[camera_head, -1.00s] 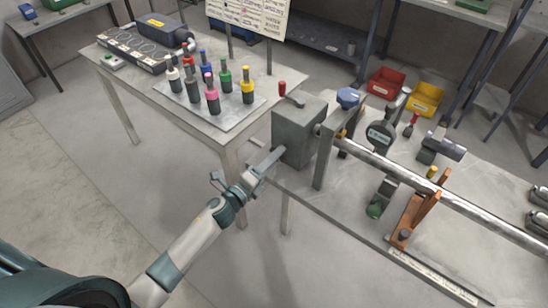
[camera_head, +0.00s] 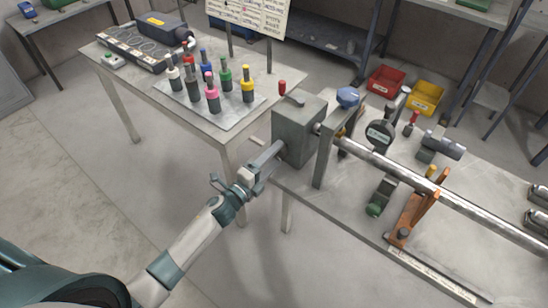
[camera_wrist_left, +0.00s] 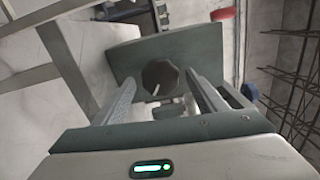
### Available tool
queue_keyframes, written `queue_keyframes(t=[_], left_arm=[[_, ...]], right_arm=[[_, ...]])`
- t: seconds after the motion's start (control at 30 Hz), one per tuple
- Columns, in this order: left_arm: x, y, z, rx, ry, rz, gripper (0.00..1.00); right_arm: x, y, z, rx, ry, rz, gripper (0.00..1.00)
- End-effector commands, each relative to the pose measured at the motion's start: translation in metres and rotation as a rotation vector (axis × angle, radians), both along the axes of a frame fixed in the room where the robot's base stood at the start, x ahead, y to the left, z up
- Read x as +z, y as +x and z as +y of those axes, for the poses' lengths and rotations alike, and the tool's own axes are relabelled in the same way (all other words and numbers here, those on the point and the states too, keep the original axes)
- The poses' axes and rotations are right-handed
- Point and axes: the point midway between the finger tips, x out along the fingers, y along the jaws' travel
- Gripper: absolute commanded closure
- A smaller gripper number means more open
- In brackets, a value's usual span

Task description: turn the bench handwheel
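A grey box-shaped head (camera_head: 300,128) stands at the near left end of the bench. In the left wrist view a dark, many-sided round part (camera_wrist_left: 162,78), which looks like the handwheel, sits on the box's grey face (camera_wrist_left: 205,50). In the head view it is hidden. My left gripper (camera_head: 270,158) points at this face and is close to it; in the wrist view its two fingers (camera_wrist_left: 160,84) are spread, one on each side of the dark part. I cannot tell whether they touch it. A small grey piece (camera_wrist_left: 168,109) shows below the wheel. My right gripper is out of view.
A red-tipped lever (camera_head: 282,88) and a blue knob (camera_head: 348,96) stand up near the box. A long metal bar (camera_head: 450,200) runs right over the bench. A side table (camera_head: 215,128) with coloured-top bottles stands left, behind my arm. Open floor lies in front.

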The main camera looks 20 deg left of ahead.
Motion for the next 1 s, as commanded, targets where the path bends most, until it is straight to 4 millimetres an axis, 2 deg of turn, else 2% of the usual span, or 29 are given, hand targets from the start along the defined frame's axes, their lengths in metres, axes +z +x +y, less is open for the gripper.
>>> queue_keyframes(t=[0.33,0.53,0.77,1.0], left_arm=[[0.0,-0.001,0.0,-0.001,0.001,0.0,0.35],[-0.001,-0.012,0.004,0.0,0.001,0.0,0.35],[-0.003,-0.043,0.015,-0.001,0.002,0.002,0.35],[-0.003,-0.085,0.03,-0.002,0.001,0.001,0.35]], right_arm=[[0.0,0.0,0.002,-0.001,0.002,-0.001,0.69],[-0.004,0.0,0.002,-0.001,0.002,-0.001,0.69],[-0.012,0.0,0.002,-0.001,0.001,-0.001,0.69],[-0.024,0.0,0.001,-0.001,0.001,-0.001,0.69]])
